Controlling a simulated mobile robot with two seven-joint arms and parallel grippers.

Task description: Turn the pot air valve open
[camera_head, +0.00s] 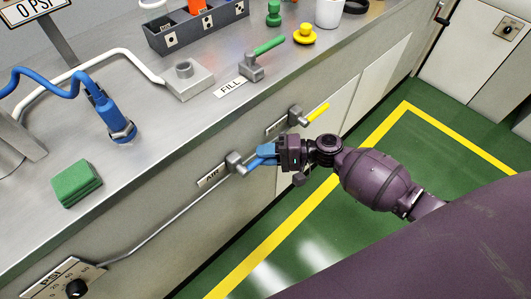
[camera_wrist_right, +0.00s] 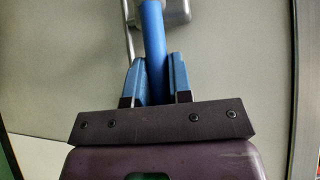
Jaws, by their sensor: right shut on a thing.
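The air valve (camera_head: 236,163) is a grey fitting on the front face of the counter, beside an "AIR" label (camera_head: 212,175). A thin metal pipe runs from it down to the left. My right gripper (camera_head: 263,157) is at the valve, with its blue fingers around the handle. In the right wrist view the valve's blue handle (camera_wrist_right: 152,30) runs down between the two fingers of the right gripper (camera_wrist_right: 156,62), which is shut on it. The fingers hide part of the handle. The valve's grey body (camera_wrist_right: 175,10) shows at the top. My left gripper is not in view.
A second valve with a yellow handle (camera_head: 318,113) is on the front face to the right. On the counter are a "FILL" valve with a green handle (camera_head: 268,46), a blue fitting with a hose (camera_head: 112,116) and a green block (camera_head: 76,183). A PSI gauge panel (camera_head: 62,279) is at lower left.

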